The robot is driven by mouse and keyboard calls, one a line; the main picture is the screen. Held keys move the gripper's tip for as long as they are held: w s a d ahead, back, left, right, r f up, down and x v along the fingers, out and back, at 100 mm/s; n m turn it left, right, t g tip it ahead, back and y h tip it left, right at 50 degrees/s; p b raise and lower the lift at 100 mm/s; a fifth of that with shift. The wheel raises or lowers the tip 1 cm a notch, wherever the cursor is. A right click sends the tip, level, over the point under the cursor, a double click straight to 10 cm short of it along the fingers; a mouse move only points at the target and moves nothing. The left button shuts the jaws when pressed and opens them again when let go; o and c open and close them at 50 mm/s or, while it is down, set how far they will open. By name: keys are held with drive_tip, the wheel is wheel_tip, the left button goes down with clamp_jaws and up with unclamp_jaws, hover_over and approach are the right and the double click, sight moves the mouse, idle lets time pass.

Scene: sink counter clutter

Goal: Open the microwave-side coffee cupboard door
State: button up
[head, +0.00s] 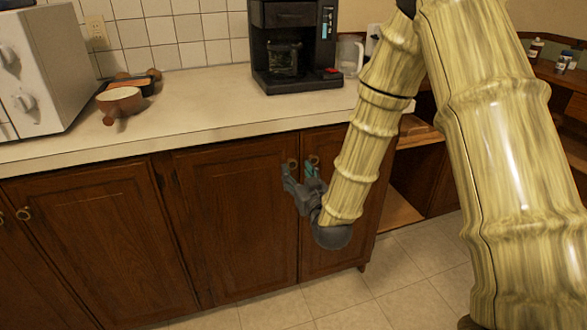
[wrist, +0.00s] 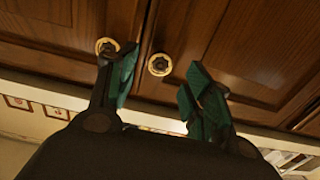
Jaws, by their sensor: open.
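Under the coffee maker, the wooden cupboard has a left door (head: 235,225) on the microwave side and a right door (head: 350,225); both look shut. Each has a brass ring pull near its top meeting edge: the left ring (head: 292,163) and the right ring (head: 314,160). My gripper (head: 300,175) is in front of these rings with its fingers apart and empty. In the wrist view, one ring (wrist: 159,64) shows between my open fingers (wrist: 161,75). The other ring (wrist: 107,47) is partly behind the left finger. Contact with either ring cannot be told.
A coffee maker (head: 295,45) and a glass jug (head: 349,55) stand on the counter (head: 190,105). A white microwave (head: 55,60) and brown dishes (head: 122,100) are at left. Open shelves (head: 402,210) are right of the cupboard. Tiled floor (head: 420,275) is clear below.

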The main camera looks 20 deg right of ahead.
sight(293, 165)
drive_tip(key=shift+w+a, duration=0.1)
drive_tip(key=shift+w, duration=1.85)
clamp_jaws()
